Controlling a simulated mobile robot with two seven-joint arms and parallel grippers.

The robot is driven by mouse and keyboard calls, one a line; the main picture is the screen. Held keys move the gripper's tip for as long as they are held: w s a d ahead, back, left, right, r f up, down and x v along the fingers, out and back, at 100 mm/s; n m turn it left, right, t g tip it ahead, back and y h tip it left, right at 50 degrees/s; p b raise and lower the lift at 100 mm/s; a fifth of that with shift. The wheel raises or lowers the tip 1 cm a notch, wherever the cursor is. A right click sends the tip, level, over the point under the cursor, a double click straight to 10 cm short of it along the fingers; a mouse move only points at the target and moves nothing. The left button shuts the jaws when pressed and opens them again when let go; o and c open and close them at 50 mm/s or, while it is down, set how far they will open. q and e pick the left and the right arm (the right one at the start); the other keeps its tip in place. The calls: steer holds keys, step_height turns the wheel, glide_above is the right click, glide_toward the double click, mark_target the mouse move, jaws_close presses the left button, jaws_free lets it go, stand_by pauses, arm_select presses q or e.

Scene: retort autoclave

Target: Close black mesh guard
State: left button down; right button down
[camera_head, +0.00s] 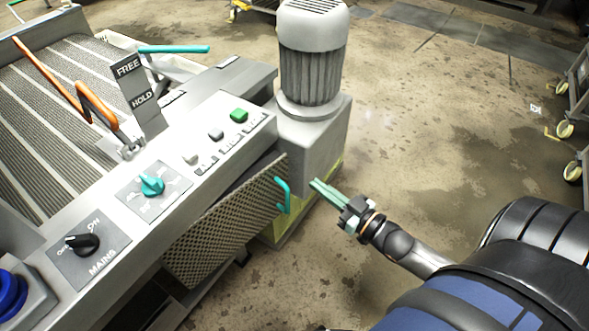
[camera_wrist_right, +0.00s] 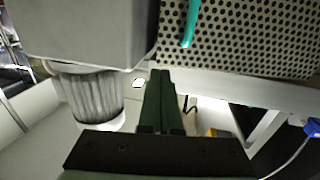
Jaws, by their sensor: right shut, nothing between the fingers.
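The mesh guard (camera_head: 222,226) is a perforated panel with a teal handle (camera_head: 284,196) at its right end. It stands at the front of the machine, below the control panel. In the right wrist view the perforated guard (camera_wrist_right: 250,38) fills the upper right, and its teal handle (camera_wrist_right: 190,22) hangs near the top middle. My right gripper (camera_head: 316,186) has its teal fingers together, empty, just right of the handle and apart from it in the picture. Its dark fingers also show in the wrist view (camera_wrist_right: 160,82). My left gripper is not in view.
The control panel carries a MAINS knob (camera_head: 82,243), a teal knob (camera_head: 152,185) and a green button (camera_head: 239,116). A grey motor (camera_head: 312,60) stands behind the guard. Orange levers (camera_head: 97,105) are at upper left. Open floor lies right of the machine; wheeled carts are at far right.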

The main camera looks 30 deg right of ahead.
mark_target(286, 163)
steer(key=b+x, duration=0.1)
steer(key=x, duration=0.7)
steer(key=shift+w, duration=0.2)
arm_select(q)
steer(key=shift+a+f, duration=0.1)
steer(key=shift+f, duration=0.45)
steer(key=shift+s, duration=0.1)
arm_select(e)
steer(key=shift+a, duration=0.1)
